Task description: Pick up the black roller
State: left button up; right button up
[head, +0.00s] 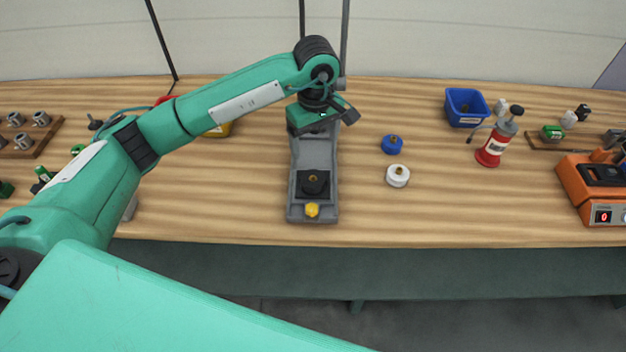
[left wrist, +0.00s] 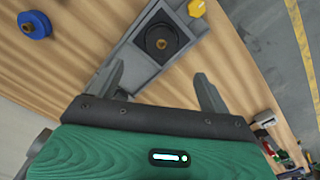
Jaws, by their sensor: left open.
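The black roller (head: 314,183) sits on a black square seat near the front of a grey fixture (head: 315,150), just behind a yellow knob (head: 312,210). In the left wrist view the roller (left wrist: 161,42) shows as a dark disc with a brass-coloured centre, just beyond the fingertips. My left gripper (head: 322,117) hangs above the rear part of the fixture, behind the roller. In the left wrist view its two fingers (left wrist: 161,78) are apart with nothing between them. My right gripper is in neither view.
A blue roller (head: 392,145) and a white roller (head: 397,176) stand right of the fixture. A wooden rack (head: 30,137) is at left. The front strip of table is mostly clear.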

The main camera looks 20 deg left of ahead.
pick_arm(q)
jog(key=p, duration=0.2)
send_over(313, 177)
jog(key=f, duration=0.7)
jog(key=shift+s+d+f, duration=0.15)
jog(key=shift+d, duration=0.1)
jog(key=f+p, duration=0.2)
jog(key=f, duration=0.1)
jog(key=f+p, duration=0.1)
jog(key=shift+a+f, duration=0.2)
jog(key=shift+a, duration=0.05)
jog(key=shift+f, duration=0.45)
jog(key=shift+c, duration=0.4)
jog(key=c, duration=1.4)
jog(key=shift+r, duration=0.1)
